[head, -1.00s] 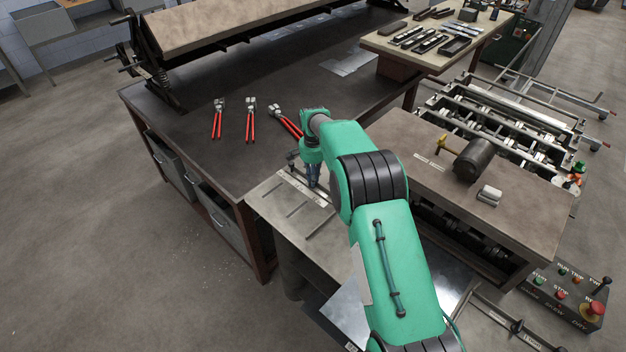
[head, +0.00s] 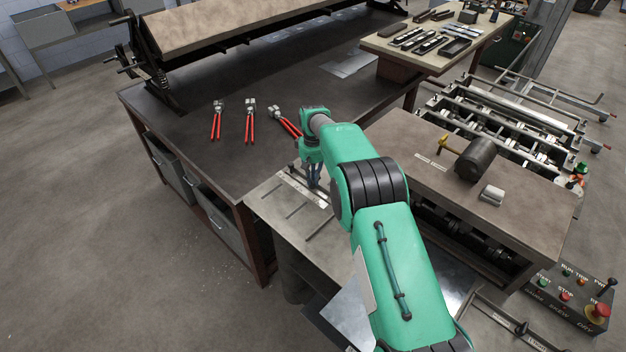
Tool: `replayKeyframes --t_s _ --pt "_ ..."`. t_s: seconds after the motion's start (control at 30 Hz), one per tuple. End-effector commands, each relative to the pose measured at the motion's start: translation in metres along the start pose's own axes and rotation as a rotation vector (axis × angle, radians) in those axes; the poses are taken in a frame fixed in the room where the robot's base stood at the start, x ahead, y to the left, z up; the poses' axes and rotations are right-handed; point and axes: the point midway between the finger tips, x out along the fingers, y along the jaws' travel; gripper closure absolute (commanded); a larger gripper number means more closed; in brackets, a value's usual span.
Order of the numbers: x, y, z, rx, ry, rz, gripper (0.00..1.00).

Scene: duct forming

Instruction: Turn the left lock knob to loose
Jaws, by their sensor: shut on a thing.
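My gripper (head: 314,178) points down over the left end of the small grey machine table (head: 270,204), beside a pale marked strip (head: 300,187). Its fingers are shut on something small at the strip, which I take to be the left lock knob. The knob itself is hidden by the fingers and too small to make out, so I cannot tell how far it is turned. My green arm covers the table to the right of the gripper.
Several red-handled hand tools (head: 250,122) lie on the dark workbench (head: 180,125) behind. A control box with a red button (head: 598,311) is at lower right. Floor at left is clear.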

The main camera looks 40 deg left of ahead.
Motion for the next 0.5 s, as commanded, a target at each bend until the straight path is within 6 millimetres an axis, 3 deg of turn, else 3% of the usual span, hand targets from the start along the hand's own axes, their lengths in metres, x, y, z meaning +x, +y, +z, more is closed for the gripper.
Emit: replayKeyframes --t_s 0.5 --pt "-0.0017 0.0001 -0.0026 -0.347 0.003 0.001 1.00"
